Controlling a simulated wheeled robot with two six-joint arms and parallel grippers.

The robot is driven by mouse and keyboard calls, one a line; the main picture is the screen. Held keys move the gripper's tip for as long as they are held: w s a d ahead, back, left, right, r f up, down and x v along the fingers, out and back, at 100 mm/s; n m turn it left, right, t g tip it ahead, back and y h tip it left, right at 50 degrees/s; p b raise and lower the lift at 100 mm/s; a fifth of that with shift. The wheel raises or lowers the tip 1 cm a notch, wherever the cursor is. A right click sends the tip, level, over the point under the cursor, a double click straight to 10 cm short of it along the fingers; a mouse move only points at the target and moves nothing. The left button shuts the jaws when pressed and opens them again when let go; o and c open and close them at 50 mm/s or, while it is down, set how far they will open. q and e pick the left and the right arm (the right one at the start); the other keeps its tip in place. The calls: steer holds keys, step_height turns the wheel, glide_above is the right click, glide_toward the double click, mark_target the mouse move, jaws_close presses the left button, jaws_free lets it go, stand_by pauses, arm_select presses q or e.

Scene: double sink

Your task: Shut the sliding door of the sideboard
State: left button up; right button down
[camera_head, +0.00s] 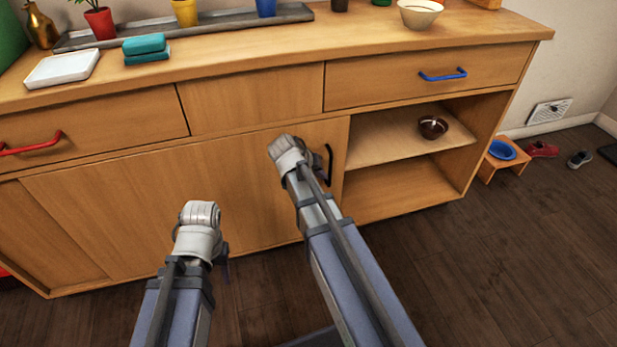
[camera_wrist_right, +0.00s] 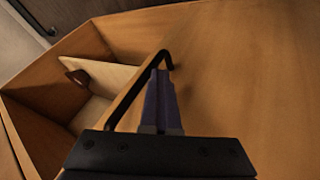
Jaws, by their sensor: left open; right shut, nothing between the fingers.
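The sideboard (camera_head: 257,105) has a wooden sliding door (camera_head: 130,215) across its left and middle front. Its black bar handle (camera_head: 328,165) is upright near the door's right edge. The compartment right of the door stands open, showing a shelf (camera_head: 385,140). In the right wrist view, my right gripper (camera_wrist_right: 160,88) is shut and empty, beside the black handle (camera_wrist_right: 135,92), on its door side; I cannot tell if they touch. In the head view my right wrist hides its fingers. My left gripper (camera_head: 225,262) is low before the door, apart from it; its fingers are mostly hidden.
A brown bowl (camera_head: 433,127) sits on the open shelf. Drawers with a red handle (camera_head: 32,146) and a blue handle (camera_head: 443,74) lie above. A small stool (camera_head: 503,165) with a blue bowl stands right of the sideboard. The floor in front is clear.

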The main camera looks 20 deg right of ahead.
steer(key=s+d, duration=0.2)
steer(key=d, duration=2.8)
steer(key=s+d, duration=0.2)
steer(key=d, duration=2.8)
steer(key=shift+s+d, duration=0.4)
steer(key=shift+d+r, duration=0.1)
steer(key=shift+d, duration=0.05)
steer(key=s+a+r+p, duration=0.1)
steer(key=a+r+p, duration=0.7)
steer(key=a, duration=0.2)
steer(key=shift+a, duration=0.15)
steer(key=shift+s+f, duration=0.1)
